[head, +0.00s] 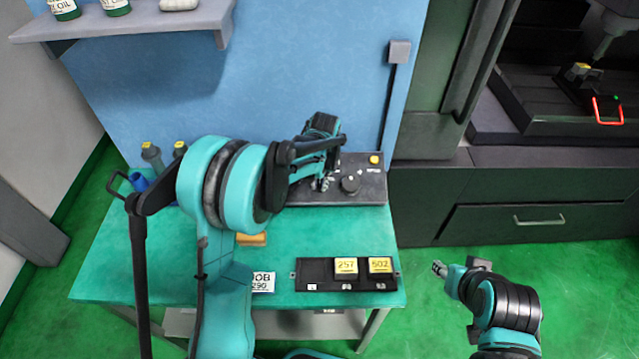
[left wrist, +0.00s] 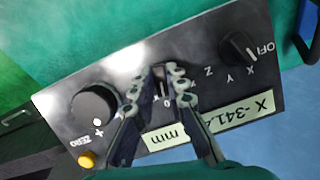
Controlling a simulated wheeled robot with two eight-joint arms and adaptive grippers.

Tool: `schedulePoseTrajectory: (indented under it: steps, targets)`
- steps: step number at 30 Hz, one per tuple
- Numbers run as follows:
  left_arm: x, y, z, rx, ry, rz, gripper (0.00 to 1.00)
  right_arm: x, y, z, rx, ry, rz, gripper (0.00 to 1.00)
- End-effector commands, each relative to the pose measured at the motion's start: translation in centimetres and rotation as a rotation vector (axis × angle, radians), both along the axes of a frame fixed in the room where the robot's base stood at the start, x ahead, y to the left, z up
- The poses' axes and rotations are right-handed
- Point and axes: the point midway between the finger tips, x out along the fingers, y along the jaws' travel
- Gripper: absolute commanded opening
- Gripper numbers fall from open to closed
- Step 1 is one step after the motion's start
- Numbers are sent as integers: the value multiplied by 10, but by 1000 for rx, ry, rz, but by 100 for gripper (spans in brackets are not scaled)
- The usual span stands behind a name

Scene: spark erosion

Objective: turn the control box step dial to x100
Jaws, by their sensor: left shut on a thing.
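The control box (head: 362,190) is a dark panel on the green table. In the left wrist view, the control box (left wrist: 215,62) appears upside down. My left gripper (head: 320,183) reaches down over it. In the left wrist view, the left gripper (left wrist: 162,80) is shut on the step dial (left wrist: 163,90), a small dark knob between its fingertips. The fingers hide most of the dial and its markings, so I cannot read its setting. My right gripper (head: 439,268) is at the lower right, away from the box; its jaws are too small to judge.
The box also carries an axis dial (left wrist: 238,46), a large round knob (left wrist: 95,103), a yellow button (left wrist: 86,160) and a display (left wrist: 240,115). A black tray (head: 320,272) with yellow-labelled blocks and a JOB card (head: 263,282) lie at the table's front. The machine stands right.

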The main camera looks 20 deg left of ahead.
Motion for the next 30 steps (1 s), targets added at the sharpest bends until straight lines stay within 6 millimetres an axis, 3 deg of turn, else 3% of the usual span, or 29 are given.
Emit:
schedulePoseTrajectory:
  steps: [18,30]
  targets:
    - [0,0,-1,190,54,-491,0,0,0,-8,0,0,0,40]
    - [0,0,0,244,69,-631,0,0,0,-11,0,0,0,40]
